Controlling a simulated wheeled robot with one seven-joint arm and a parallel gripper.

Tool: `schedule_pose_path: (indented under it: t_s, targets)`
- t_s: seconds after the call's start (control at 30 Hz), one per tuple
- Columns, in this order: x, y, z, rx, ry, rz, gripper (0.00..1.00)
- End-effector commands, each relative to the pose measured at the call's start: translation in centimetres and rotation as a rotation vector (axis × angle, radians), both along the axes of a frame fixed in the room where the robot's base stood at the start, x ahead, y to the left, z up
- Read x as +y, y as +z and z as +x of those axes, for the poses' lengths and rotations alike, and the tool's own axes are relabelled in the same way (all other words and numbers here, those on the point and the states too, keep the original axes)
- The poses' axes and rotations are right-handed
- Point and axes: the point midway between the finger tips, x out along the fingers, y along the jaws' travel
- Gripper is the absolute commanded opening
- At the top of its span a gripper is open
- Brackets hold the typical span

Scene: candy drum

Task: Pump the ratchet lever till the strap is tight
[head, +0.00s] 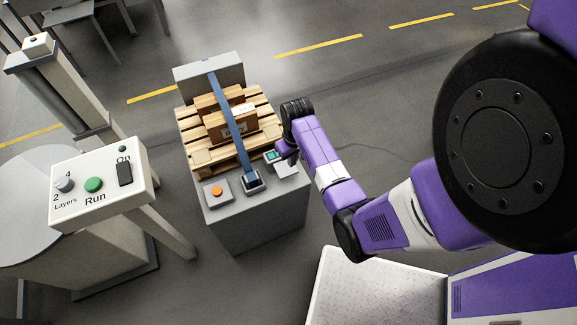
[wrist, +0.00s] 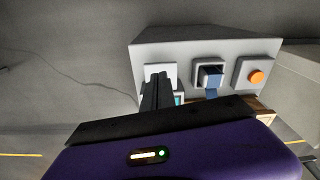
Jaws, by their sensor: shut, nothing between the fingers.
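The blue strap (head: 229,122) runs over the cardboard boxes (head: 232,126) on the wooden pallet (head: 190,126) down to the ratchet (head: 252,182) on the grey stand (head: 262,215). The ratchet also shows in the wrist view (wrist: 209,75), a dark block in a pale frame with the strap's end below it. I cannot make out its lever separately, nor how tight the strap is. My gripper (head: 291,158) is shut and empty, by the small display (head: 271,156), to the right of the ratchet. In the wrist view its dark fingers (wrist: 158,88) overlap a pale plate beside the ratchet.
An orange button (head: 216,192) sits on the stand left of the ratchet. A white control box (head: 100,190) with a green button and a knob stands at the left, near a round turntable (head: 35,215).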

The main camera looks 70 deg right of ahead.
Motion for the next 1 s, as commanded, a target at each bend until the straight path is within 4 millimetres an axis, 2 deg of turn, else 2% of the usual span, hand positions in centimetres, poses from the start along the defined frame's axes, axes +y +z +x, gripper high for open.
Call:
schedule_pose_path:
  t_s: [0.03, 0.13, 0.27, 0.4, 0.47, 1.0]
  targets:
    - [-0.2, 1.4, 0.2, 0.002, 0.001, 0.003, 0.0]
    - [-0.5, 1.4, 0.6, 0.005, 0.0, 0.007, 0.0]
    - [-0.7, 0.6, 0.8, 0.003, -0.005, 0.007, 0.0]
    - [-0.9, -1.5, 0.8, -0.004, -0.014, 0.0, 0.0]
    - [-1.0, -1.8, 0.9, -0.011, -0.017, -0.007, 0.0]
    - [-1.2, -2.3, 1.1, -0.019, -0.019, -0.016, 0.0]
